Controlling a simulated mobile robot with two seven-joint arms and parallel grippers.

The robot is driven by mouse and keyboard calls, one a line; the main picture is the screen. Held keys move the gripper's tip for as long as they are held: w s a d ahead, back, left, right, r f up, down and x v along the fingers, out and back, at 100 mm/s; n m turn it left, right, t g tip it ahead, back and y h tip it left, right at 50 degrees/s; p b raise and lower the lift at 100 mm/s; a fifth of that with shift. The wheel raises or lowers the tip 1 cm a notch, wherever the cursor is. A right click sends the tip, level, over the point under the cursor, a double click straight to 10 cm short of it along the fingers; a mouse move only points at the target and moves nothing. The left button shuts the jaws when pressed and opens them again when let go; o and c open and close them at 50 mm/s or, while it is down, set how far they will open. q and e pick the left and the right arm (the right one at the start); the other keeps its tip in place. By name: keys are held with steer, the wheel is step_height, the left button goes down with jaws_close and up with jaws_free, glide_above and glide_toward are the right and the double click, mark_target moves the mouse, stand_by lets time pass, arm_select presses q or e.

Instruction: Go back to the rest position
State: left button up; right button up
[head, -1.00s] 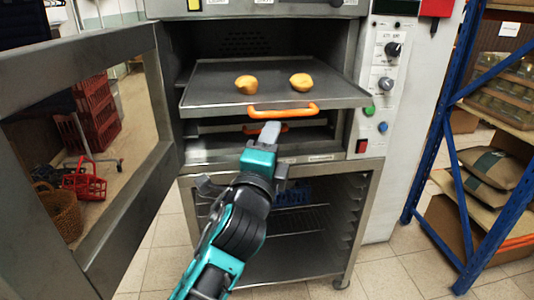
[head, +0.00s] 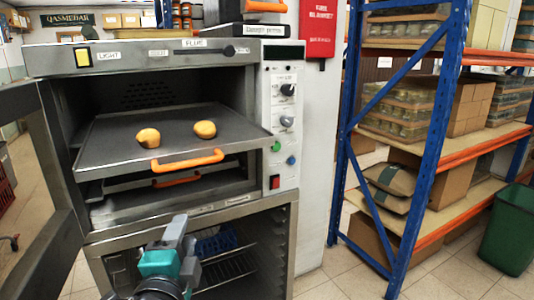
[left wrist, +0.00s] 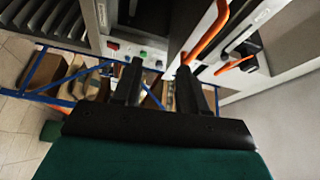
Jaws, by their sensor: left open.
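My left gripper (head: 176,240) is at the bottom of the head view, below the orange tray handle (head: 187,161) and apart from it. In the left wrist view its two dark fingers (left wrist: 158,88) stand apart with nothing held between them. The tray (head: 108,150) sticks partly out of the oven (head: 160,52) and carries two golden-brown rolls, one on the left (head: 148,138) and one on the right (head: 204,129). An orange handle also shows in the left wrist view (left wrist: 205,35). My right gripper is in neither view.
The oven door (head: 48,250) stands open at the left. A second orange handle (head: 176,180) is under the tray. A blue-framed rack (head: 428,150) with jars, boxes and sacks stands at the right, by a green bin (head: 512,230). Tiled floor (head: 335,285) shows between oven and rack.

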arm_select(q)
steer(key=s+f+n+g+h, duration=0.1)
steer(key=s+f+n+g, duration=0.2)
steer(key=f, duration=1.1)
steer(key=s+f+n+g+h, duration=0.2)
steer(key=s+f+n+g, duration=0.2)
steer(key=s+f+n, duration=0.6)
steer(key=s+f, duration=0.4)
steer(key=f, duration=0.1)
steer(key=shift+f+g+h, duration=0.2)
steer(key=shift+g+h, duration=0.1)
